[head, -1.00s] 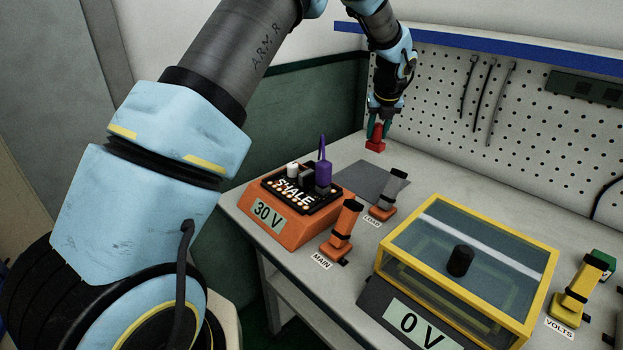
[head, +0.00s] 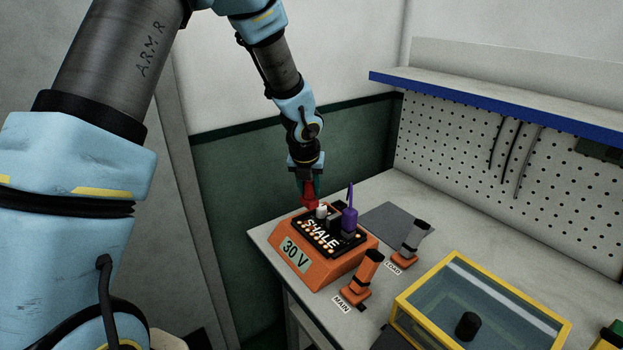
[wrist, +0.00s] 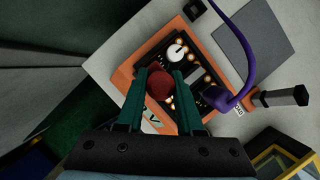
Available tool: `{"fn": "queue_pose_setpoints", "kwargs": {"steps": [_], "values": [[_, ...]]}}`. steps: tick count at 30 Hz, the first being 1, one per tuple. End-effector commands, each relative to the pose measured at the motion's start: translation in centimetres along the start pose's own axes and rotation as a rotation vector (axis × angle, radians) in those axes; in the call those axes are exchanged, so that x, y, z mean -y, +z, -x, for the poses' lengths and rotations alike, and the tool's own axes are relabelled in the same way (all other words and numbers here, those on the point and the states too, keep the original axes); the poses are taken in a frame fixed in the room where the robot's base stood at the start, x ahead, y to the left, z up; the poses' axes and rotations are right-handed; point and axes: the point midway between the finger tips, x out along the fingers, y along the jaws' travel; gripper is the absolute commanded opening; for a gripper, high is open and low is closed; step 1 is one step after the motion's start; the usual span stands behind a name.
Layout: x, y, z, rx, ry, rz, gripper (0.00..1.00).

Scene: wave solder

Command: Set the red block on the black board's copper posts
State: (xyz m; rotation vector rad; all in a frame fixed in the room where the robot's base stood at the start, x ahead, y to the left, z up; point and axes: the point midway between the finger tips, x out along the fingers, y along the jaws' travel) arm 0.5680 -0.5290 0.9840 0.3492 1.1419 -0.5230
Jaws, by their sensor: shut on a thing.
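The red block (head: 309,194) is held in my gripper (head: 309,188) over the back left part of the black board. In the wrist view the red block (wrist: 159,84) sits between the two green fingers of my gripper (wrist: 160,80). The black board (head: 338,246) lies on an orange base marked 30 V (head: 320,279) and carries the word SHALE. Copper posts (wrist: 180,29) show as small bright dots on the board. I cannot tell whether the block touches the board or any post.
A white knob (head: 321,212), a dark block and a purple part with a looped lead (head: 349,219) stand on the board close to the gripper. The orange MAIN lever (head: 363,274), grey LOAD lever (head: 411,243) and yellow-framed case (head: 482,309) are to the right. A grey mat (head: 397,221) lies behind.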

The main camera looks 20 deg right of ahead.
Motion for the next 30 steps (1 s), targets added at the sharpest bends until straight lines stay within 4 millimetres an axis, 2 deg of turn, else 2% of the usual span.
{"fn": "queue_pose_setpoints", "kwargs": {"steps": [14, 30], "values": [[0.0, 0.1, 0.2, 0.000, -0.001, 0.000, 0.00], [0.0, -2.0, -4.8, 0.000, -0.001, 0.000, 0.00]]}}
